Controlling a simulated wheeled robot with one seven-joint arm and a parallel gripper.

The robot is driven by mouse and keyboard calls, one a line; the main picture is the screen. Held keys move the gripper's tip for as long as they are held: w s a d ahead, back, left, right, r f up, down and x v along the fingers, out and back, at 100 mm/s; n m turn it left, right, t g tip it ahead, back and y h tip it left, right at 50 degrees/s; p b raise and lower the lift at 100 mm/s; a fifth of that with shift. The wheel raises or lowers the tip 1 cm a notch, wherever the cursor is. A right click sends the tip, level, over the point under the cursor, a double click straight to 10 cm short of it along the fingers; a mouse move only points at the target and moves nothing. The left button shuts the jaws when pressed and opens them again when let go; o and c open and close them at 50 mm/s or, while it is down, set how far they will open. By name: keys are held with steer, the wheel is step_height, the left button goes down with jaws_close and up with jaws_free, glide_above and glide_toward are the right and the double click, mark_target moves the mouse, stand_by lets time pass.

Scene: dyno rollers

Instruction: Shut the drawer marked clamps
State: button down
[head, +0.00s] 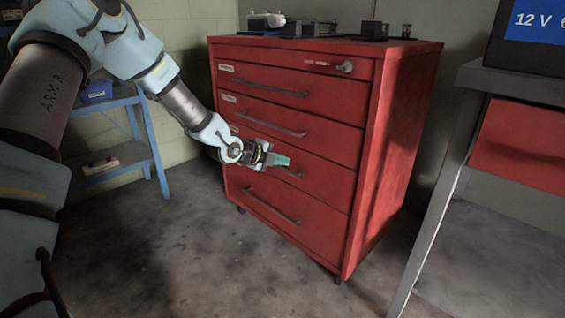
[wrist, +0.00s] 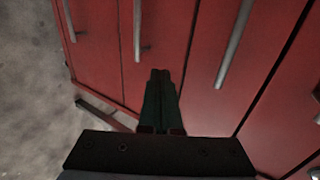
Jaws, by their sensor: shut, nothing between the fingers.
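The red drawer cabinet (head: 400,150) stands in the middle of the head view, with several drawers stacked in its front. Small pale labels sit at the drawers' upper left corners, too small to read, so I cannot tell which is marked clamps. The drawer fronts look flush or nearly so. My gripper (head: 284,161) is in front of the third long drawer (head: 318,178), close to its handle, and hides part of it. In the wrist view my gripper (wrist: 160,75) is shut and empty, pointing at the red fronts between two bar handles. I cannot tell whether the fingertips touch.
A blue shelf stand (head: 110,158) with a blue bin (head: 96,92) stands at the left. Small items lie on the cabinet top. The floor (head: 190,270) before the cabinet is clear.

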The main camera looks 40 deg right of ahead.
steer(key=p+v, duration=0.1)
steer(key=v, duration=0.8)
steer(key=w+a+n+t+y, duration=0.15)
steer(key=a+n+y, duration=0.25)
steer(key=a+n, duration=0.6)
steer(key=w+a+n+t+y, duration=0.1)
steer(key=w+a+n+y, duration=0.3)
steer(key=a, duration=1.1)
steer(key=s+a+r+n+g+y, duration=0.1)
steer(key=s+a+r+n+y, duration=0.1)
steer(key=s+a+n, duration=0.55)
steer(key=s+a+r+n+g+y, duration=0.15)
steer(key=s+a+n, duration=0.35)
steer(key=a+n, duration=0.5)
step_height(320, 180, up, 27)
steer(key=s+n+p, duration=0.1)
steer(key=p, duration=2.6)
steer(key=shift+a+g, duration=0.15)
steer(key=shift+g, duration=0.15)
steer(key=c, duration=1.6)
jaws_free()
steer(key=shift+s+f, duration=0.1)
steer(key=shift+f, duration=0.1)
